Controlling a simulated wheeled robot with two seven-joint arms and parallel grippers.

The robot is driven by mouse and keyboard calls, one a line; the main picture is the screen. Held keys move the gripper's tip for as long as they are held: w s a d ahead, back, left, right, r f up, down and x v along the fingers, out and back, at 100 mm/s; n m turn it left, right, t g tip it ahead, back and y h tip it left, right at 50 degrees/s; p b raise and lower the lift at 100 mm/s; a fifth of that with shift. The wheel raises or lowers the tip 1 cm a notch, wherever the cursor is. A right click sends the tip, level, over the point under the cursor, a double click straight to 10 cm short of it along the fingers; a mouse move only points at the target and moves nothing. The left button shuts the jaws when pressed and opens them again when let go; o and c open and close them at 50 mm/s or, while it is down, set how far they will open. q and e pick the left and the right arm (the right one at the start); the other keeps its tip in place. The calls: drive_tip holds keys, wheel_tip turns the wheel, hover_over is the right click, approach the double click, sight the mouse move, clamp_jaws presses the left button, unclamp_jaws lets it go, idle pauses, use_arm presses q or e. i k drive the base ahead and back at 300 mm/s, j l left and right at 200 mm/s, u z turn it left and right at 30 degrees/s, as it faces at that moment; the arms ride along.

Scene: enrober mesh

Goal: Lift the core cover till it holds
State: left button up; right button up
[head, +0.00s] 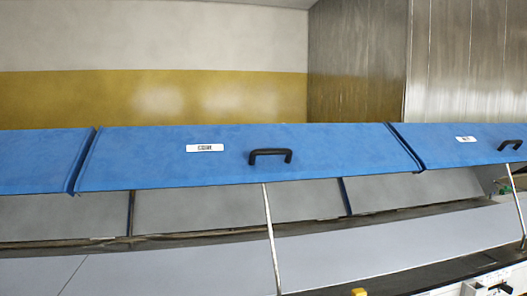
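A wide blue cover (340,160) with a black handle (270,156) and a white label (205,148) spans the middle of the head view. The label is too small to read surely, so I cannot tell if this is the core cover. The cover stands raised, its lower edge above the opening. A thin metal rod (270,235) runs from that edge down past the bottom of the picture. Neither of my grippers is in view.
Another blue cover (470,145) with a label and handle is at the right, also raised, with a rod (517,200) below it. A third blue cover (40,160) is at the left. Grey panels (380,245) lie below. A small yellow part (359,292) shows at the bottom.

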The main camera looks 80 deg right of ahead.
sight(186, 179)
drive_tip(key=l+z, duration=0.1)
drive_tip(key=z, duration=2.6)
drive_tip(key=i+l+u, duration=0.15)
drive_tip(key=u, duration=0.15)
drive_tip(key=i, duration=0.15)
